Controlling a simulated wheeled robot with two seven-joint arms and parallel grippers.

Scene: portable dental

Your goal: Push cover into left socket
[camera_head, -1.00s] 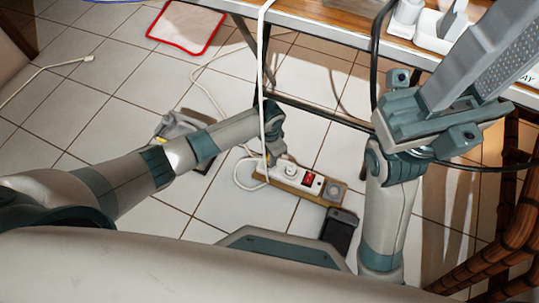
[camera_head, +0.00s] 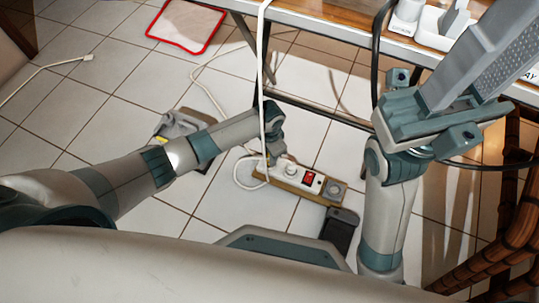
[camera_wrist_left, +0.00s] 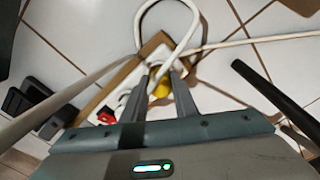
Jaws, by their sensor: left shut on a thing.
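My left gripper (camera_head: 274,158) reaches down to the strip's left end. In the left wrist view its two fingers (camera_wrist_left: 166,76) are closed around a small yellow piece (camera_wrist_left: 161,88), probably the cover, at the strip's end. The fingers hide the left socket, so I cannot tell how deep the piece sits. My right gripper (camera_head: 432,115) is raised at the right, away from the strip; its fingertips are unclear.
A white cable (camera_head: 262,90) hangs from the table edge (camera_head: 350,37) and loops beside the strip's left end. The cable loop (camera_wrist_left: 192,25) also shows in the left wrist view. A dark block (camera_head: 340,230) stands near the strip's right end.

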